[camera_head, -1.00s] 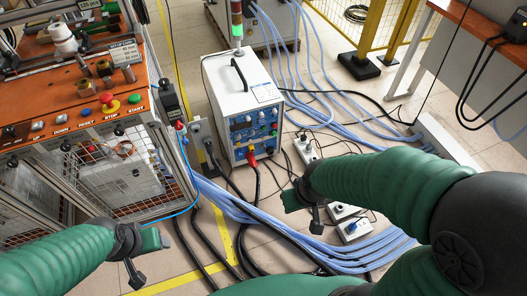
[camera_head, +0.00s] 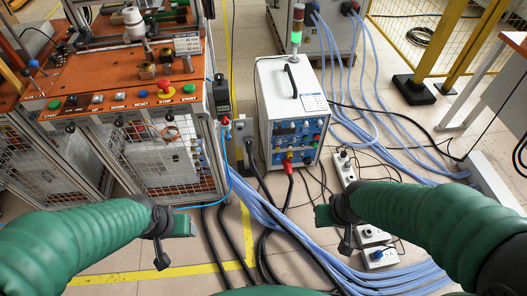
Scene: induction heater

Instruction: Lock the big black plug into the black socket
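A dark plug (camera_head: 249,149) on a thick black cable is at the front of a small grey box (camera_head: 243,126) at the machine's right side. I cannot tell whether it is seated or locked there. A black box (camera_head: 221,97) is on the machine's right side, above a red connector (camera_head: 225,121); its socket face is not clear. My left gripper (camera_head: 177,238) is at lower left, in front of the machine and apart from these things. My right gripper (camera_head: 332,227) is at lower middle right, in front of the white unit. Both seem empty; their finger gaps are unclear.
The white heater unit (camera_head: 289,115) stands on the floor with a signal light (camera_head: 297,27) above it. The orange-topped machine (camera_head: 110,75) fills the left. Blue hoses (camera_head: 272,222), black cables and power strips (camera_head: 380,256) cover the floor. A yellow fence post (camera_head: 442,45) stands at right.

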